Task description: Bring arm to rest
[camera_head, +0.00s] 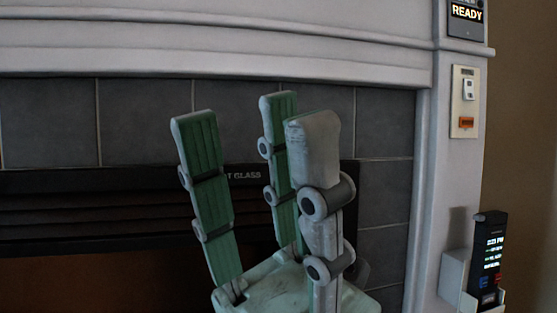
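A white mantel (230,35) runs across the top, with grey tiles (145,120) below it. On the white column at right are a "READY" display (467,12), a switch plate (464,100) and a black remote (489,255) in a holder. A brown wall (530,130) lies beyond.

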